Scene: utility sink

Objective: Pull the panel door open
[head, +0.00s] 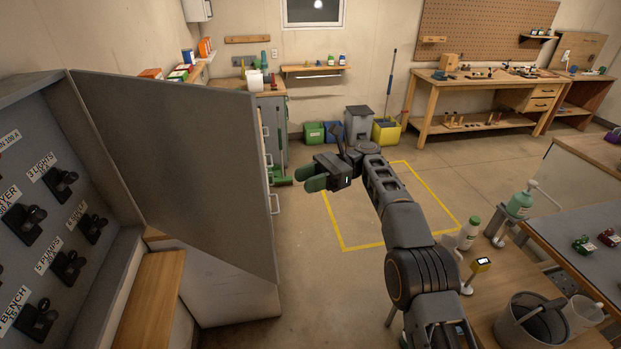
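The panel door (185,160) is a flat grey sheet on the left, swung well out from the grey panel box (28,85). Its hinge side is at the box's edge, and its free edge points toward the middle of the room. Inside the box, several black switches (68,266) with white labels show. My gripper (309,177) has green fingertips and is in mid-air right of the door's free edge, apart from it. The fingers look parted, with nothing between them. No handle shows on the visible face of the door.
A wooden ledge (150,300) lies below the box. On the right, a bench holds a grey bucket (530,322), a white bottle (468,233) and a pump bottle (520,201). A yellow-outlined floor area (355,225) is clear. A workbench (480,95) stands at the back.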

